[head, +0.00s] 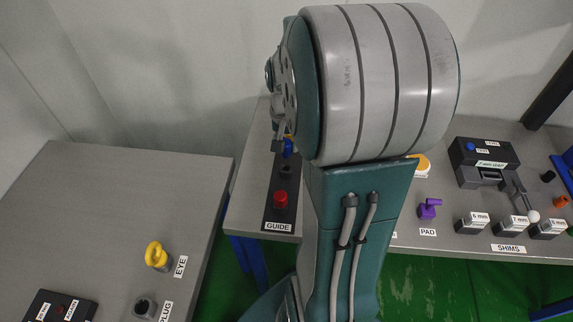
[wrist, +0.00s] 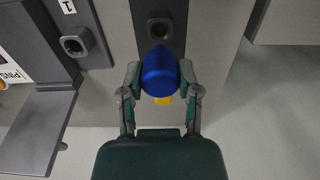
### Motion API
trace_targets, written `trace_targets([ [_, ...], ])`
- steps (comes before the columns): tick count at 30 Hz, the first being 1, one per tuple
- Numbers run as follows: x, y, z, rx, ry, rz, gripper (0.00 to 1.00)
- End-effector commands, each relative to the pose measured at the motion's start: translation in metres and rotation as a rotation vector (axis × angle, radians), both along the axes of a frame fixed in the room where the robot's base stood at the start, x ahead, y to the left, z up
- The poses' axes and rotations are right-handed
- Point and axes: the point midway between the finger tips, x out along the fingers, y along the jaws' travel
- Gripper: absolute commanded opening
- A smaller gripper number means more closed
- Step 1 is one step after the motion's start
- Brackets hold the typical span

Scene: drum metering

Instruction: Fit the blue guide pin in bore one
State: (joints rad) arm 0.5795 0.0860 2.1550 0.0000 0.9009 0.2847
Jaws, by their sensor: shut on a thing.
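My gripper (wrist: 160,85) is shut on the blue guide pin (wrist: 159,70), with one finger on each side of it. In the wrist view a dark strip (wrist: 179,14) lies beyond the pin, with a round, open-looking bore (wrist: 160,27) just ahead of it. The pin's lower end is hidden, so I cannot tell whether it touches anything. In the head view the blue pin (head: 288,148) shows small beside my arm, above the far end of the dark GUIDE strip (head: 279,178). A red knob (head: 281,200) stands on that strip. My arm hides much of the area.
A socket block (wrist: 75,43) stands left in the wrist view. A yellow bit (wrist: 163,100) shows below the pin. In the head view, a yellow EYE piece (head: 157,255) is on the left table; a purple PAD piece (head: 429,208) and shims (head: 511,223) are on the right bench.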

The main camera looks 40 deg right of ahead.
Motion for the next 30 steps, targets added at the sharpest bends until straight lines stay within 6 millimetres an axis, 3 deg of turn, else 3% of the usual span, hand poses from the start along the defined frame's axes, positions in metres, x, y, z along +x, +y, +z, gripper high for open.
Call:
trace_targets([
  [18, 0.0, 0.0, 0.032, -0.001, -0.002, 0.0, 0.0],
  [30, 0.001, 0.001, 0.033, -0.001, -0.001, 0.009, 0.0],
])
